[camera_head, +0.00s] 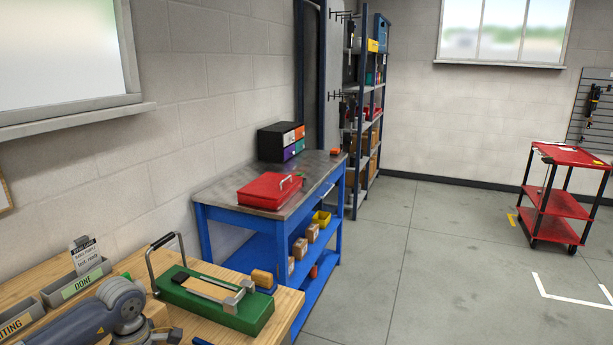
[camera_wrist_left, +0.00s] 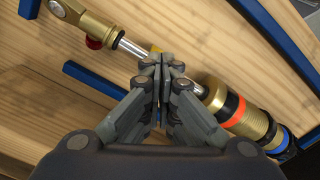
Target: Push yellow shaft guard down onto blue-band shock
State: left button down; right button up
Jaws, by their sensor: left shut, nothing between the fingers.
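In the left wrist view a shock lies diagonally over a wooden surface. It has a gold end eye (camera_wrist_left: 88,18) with a red knob, a bare silver shaft (camera_wrist_left: 130,46), and a gold body (camera_wrist_left: 252,122) with a wide orange band. A blue ring (camera_wrist_left: 279,140) shows toward its lower right end. My left gripper (camera_wrist_left: 162,62) is shut and empty, its fingertips over the shaft area; I cannot tell whether they touch it. A small yellow piece (camera_wrist_left: 156,48), perhaps the shaft guard, shows just behind the fingertips, mostly hidden. My right gripper is in neither view.
Blue strips (camera_wrist_left: 92,83) lie on the wood near the shock. In the head view, a green fixture (camera_head: 240,312) with a handle stands on the wooden bench, beside grey trays (camera_head: 85,281). A blue workbench (camera_head: 245,213) carries a red case (camera_head: 268,190). Open floor lies right.

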pick_arm(q)
jog(key=shift+r+p, duration=1.9)
jog(key=shift+r, duration=1.55)
